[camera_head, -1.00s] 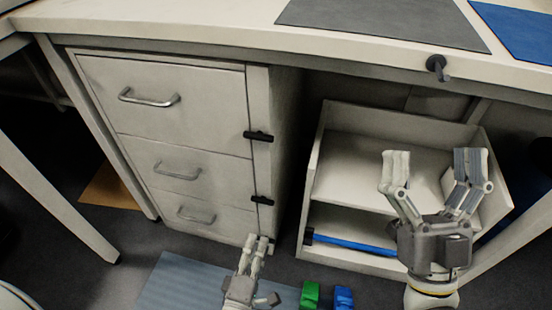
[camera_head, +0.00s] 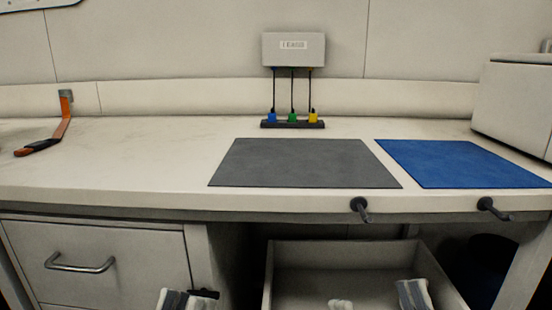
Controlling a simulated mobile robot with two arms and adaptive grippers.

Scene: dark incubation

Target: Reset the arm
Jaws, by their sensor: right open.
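My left gripper (camera_head: 178,300) shows only as striped grey fingertips at the bottom edge, in front of the drawer cabinet. The rest of it is cut off, so its opening cannot be judged. My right gripper (camera_head: 378,300) shows two fingertips set well apart at the bottom edge, in front of the open white shelf unit under the bench. It is open with nothing seen between the tips. Both grippers are below the bench top, and both arms are out of view.
The bench top (camera_head: 130,165) carries a grey mat (camera_head: 300,163), a blue mat (camera_head: 460,163) and an orange-handled tool (camera_head: 55,133). A leads box (camera_head: 293,49) hangs behind colored plugs. Two dark pegs (camera_head: 360,208) (camera_head: 490,207) stick out of the front edge. A drawer handle (camera_head: 80,265) protrudes at left.

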